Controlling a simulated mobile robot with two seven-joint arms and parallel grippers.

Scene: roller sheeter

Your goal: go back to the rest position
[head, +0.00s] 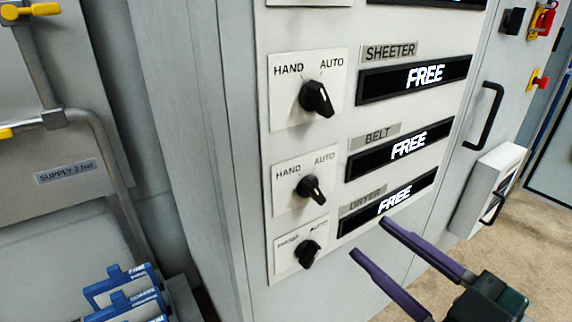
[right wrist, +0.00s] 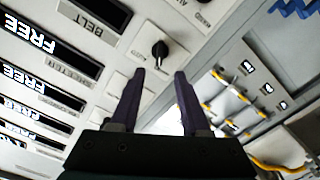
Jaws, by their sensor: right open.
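My right gripper (head: 369,236) is open and empty at the lower right of the head view, in front of the grey cabinet (head: 215,130). Its two purple fingers are apart and point up and left, toward the dryer display (head: 394,203). In the right wrist view the open fingers (right wrist: 160,73) frame a black knob (right wrist: 160,52) beyond their tips; I cannot tell contact there. My left gripper is not in view. Black HAND/AUTO knobs for sheeter (head: 317,98), belt (head: 311,189) and dryer (head: 308,254) run down the panel. Each display beside them reads FREE.
A black door handle (head: 485,115) and a white box (head: 487,190) stick out from the cabinet at right. Grey pipework (head: 105,150) and blue labelled parts (head: 125,290) are at left. Beige floor (head: 530,215) shows at right.

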